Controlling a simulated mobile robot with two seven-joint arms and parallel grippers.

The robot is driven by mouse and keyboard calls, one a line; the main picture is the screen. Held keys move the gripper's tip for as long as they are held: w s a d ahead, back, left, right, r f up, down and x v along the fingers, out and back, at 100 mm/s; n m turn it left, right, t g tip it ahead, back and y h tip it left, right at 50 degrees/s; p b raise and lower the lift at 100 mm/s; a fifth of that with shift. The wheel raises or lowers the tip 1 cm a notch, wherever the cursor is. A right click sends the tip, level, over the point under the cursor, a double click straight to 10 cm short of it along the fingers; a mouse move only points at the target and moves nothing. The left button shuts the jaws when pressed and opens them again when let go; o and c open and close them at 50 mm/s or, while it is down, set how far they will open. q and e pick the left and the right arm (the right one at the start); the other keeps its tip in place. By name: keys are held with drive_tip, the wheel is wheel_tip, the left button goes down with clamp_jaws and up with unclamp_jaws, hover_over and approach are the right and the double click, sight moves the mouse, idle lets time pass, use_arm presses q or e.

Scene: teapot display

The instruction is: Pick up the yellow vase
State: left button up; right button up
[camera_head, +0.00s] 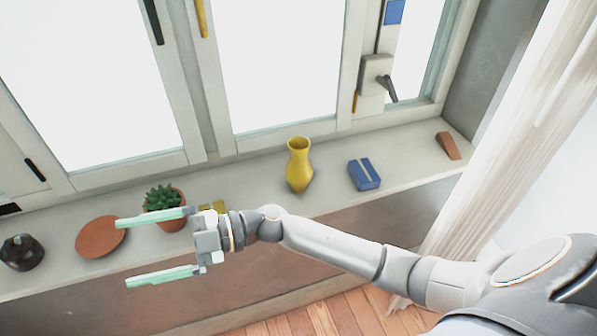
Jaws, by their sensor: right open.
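The yellow vase (299,166) stands upright on the window sill (245,177), near the middle of the view. It has a flared mouth, a narrow neck and a round body. My right gripper (122,253) is open and empty. It points left, to the left of the vase and apart from it, over the front of the sill. My right forearm passes in front of and below the vase without hiding it. My left gripper is not in view.
On the sill are a dark pot (21,253), a round terracotta plate (102,238), a potted succulent (163,200), a small yellow item (213,206) partly hidden by my gripper, a blue box (364,174) and a brown wedge (448,146). A curtain (510,130) hangs at right.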

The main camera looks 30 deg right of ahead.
wheel_tip(320, 180, down, 4)
drive_tip(key=n+g+h, duration=0.5)
drive_tip(key=m+t+h+b, duration=0.3)
drive_tip(key=m+h, duration=0.3)
drive_tip(key=h, duration=1.2)
approach(296, 143)
wheel_tip(296, 143, down, 2)
drive_tip(key=shift+t+h, duration=0.3)
drive_tip(key=x, duration=0.5)
drive_tip(key=shift+d+f, duration=0.2)
drive_tip(key=shift+f, duration=0.2)
drive_tip(key=shift+w+d+f+p, duration=0.15)
drive_tip(key=shift+f+p, duration=0.15)
drive_tip(key=shift+f, duration=0.25)
drive_tip(key=x, duration=0.3)
drive_tip(key=p+x, duration=0.1)
drive_tip(key=shift+s+d+f, duration=0.15)
drive_tip(key=shift+s+d, duration=0.15)
drive_tip(key=shift+w+d+f, duration=0.1)
drive_tip(key=shift+f, duration=0.3)
